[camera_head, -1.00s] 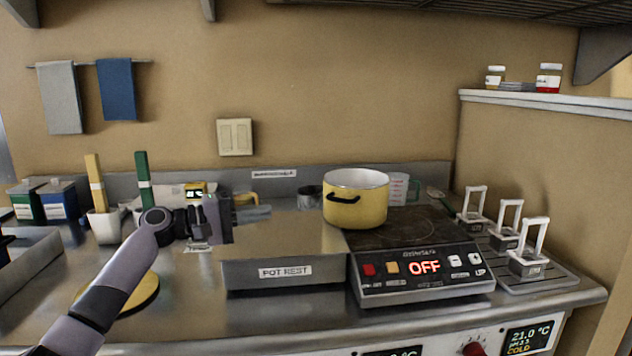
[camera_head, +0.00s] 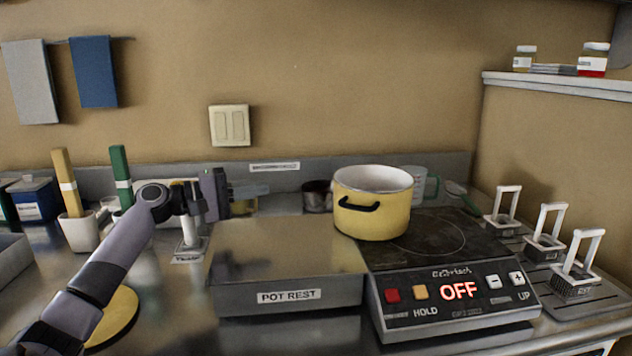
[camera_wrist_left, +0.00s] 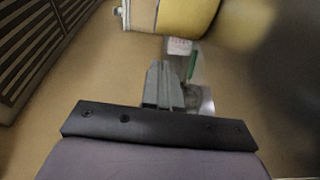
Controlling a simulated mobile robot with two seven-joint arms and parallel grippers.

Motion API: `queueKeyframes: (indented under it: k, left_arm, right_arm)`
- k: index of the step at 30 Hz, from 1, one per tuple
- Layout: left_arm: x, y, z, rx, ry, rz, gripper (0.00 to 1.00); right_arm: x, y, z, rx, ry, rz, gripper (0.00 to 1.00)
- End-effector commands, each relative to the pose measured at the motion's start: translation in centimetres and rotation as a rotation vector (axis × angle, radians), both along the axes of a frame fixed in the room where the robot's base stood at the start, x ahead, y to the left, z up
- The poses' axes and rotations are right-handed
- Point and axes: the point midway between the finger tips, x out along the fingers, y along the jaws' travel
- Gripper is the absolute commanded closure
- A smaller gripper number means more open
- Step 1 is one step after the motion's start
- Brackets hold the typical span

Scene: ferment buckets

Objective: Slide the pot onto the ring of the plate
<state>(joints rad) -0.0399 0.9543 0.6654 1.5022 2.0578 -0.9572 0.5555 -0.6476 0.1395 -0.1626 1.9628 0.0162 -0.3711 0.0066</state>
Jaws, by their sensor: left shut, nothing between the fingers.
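The yellow pot (camera_head: 385,214) has a white inside and a dark side handle. It stands upright at the left edge of the hot plate (camera_head: 450,262), partly over the seam with the steel pot rest (camera_head: 285,255). The ring (camera_head: 434,238) is a thin circle on the dark plate, to the right of the pot and partly hidden by it. My left gripper (camera_head: 262,190) is shut and empty, above the back left of the pot rest, apart from the pot. In the left wrist view the shut fingers (camera_wrist_left: 163,88) point toward the yellow pot (camera_wrist_left: 188,14). My right gripper is not in view.
The plate's panel reads OFF. White-handled weights (camera_head: 548,238) stand on a tray to the right. A measuring cup (camera_head: 422,182) and a dark grey cup (camera_head: 317,196) stand behind the pot. White holders with yellow and green handles stand at left. The pot rest top is clear.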

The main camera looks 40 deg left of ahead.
Motion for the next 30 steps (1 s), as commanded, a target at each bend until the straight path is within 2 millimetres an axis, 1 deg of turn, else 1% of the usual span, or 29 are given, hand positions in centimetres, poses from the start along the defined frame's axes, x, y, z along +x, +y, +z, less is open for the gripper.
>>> queueKeyframes:
  k: [4, 8, 20, 29, 30]
  left_arm:
    - [0.5, -0.2, 0.1, 0.0, -0.001, -0.002, 1.0]
    - [1.6, -0.7, 0.2, 0.0, -0.001, -0.001, 1.0]
    - [6.1, -2.6, 0.3, -0.002, -0.002, 0.0, 1.0]
    - [9.3, -4.0, 0.3, 0.0, -0.002, 0.0, 1.0]
    - [9.6, -4.8, 0.4, 0.002, 0.0, -0.003, 1.0]
  right_arm:
    - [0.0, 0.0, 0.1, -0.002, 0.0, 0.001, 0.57]
    - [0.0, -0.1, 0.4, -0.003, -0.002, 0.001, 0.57]
    - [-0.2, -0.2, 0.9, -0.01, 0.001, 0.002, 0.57]
    - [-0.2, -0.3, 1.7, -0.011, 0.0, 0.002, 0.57]
    - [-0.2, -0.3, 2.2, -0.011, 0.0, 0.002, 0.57]
